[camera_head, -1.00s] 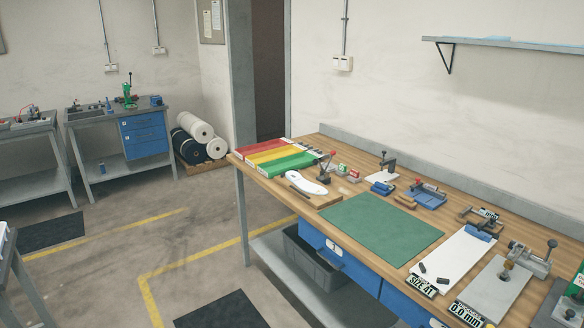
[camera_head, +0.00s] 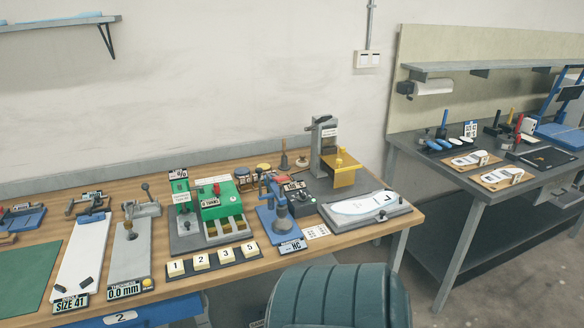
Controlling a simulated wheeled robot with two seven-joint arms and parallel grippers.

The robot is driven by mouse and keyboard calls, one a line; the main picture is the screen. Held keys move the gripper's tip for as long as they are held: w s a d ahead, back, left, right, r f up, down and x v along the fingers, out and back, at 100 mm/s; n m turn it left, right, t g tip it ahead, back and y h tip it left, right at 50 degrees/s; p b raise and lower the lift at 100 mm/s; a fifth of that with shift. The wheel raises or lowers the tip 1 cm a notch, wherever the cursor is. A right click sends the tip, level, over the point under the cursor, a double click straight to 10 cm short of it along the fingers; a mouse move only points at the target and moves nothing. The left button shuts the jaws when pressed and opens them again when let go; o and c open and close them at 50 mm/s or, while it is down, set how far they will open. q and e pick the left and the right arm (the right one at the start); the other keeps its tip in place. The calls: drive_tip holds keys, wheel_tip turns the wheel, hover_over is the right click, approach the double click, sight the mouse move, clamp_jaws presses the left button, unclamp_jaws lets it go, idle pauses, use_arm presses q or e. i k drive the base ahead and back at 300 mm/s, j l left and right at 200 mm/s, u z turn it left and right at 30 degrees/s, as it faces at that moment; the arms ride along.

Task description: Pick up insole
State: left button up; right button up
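A pale insole-shaped outline (camera_head: 358,207) shows on a white-topped plate (camera_head: 385,213) at the right end of the wooden bench. I cannot tell whether it is a loose insole or a printed template. On the dark table to the right, two tan boards (camera_head: 500,179) carry small white sole-like shapes (camera_head: 466,161). Neither of my grippers is in view.
The wooden bench (camera_head: 160,307) holds a SIZE 41 board (camera_head: 82,258), a 0.0 mm gauge (camera_head: 131,262), a green device (camera_head: 217,199), numbered blocks (camera_head: 226,256) and a blue press (camera_head: 272,224). A teal padded seat back (camera_head: 340,297) stands before it.

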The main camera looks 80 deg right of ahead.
sight(384, 198)
drive_tip(key=z, duration=2.95)
drive_tip(key=i+j, duration=0.35)
drive_tip(key=i, duration=0.2)
drive_tip(key=i+j+u, duration=0.15)
drive_tip(key=i+j, duration=0.25)
drive_tip(key=i+l, duration=0.05)
drive_tip(key=i, duration=0.05)
